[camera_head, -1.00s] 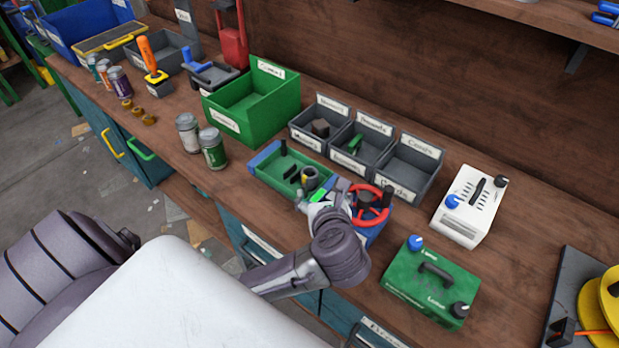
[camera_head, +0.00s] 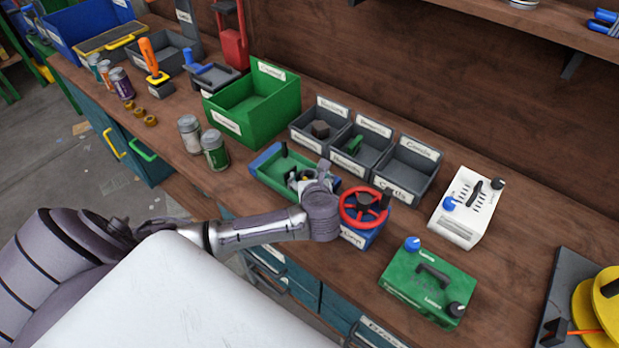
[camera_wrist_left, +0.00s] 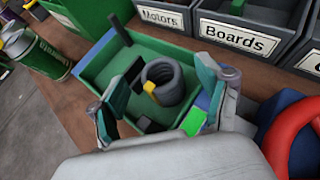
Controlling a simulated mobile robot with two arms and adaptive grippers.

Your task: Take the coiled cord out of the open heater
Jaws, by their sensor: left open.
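The open heater (camera_head: 268,169) is a green open-topped casing with a blue end, on the bench in front of the grey bins. It also shows in the left wrist view (camera_wrist_left: 100,68). Inside it lies the coiled cord (camera_wrist_left: 165,84), dark grey with a yellow band, near a black part and a bright green piece. My left gripper (camera_wrist_left: 158,105) is open over the heater, one finger on each side of the coil with gaps showing. In the head view my left gripper (camera_head: 312,182) hides most of the coil. My right gripper is not in view.
Grey bins (camera_head: 363,148) stand behind the heater; the rightmost, labelled Cords (camera_head: 408,168), looks empty. A blue box with a red wheel (camera_head: 364,208) stands close to the right. Cans (camera_head: 214,148) stand to the left. A green Lume unit (camera_head: 428,282) and a white unit (camera_head: 466,207) lie further right.

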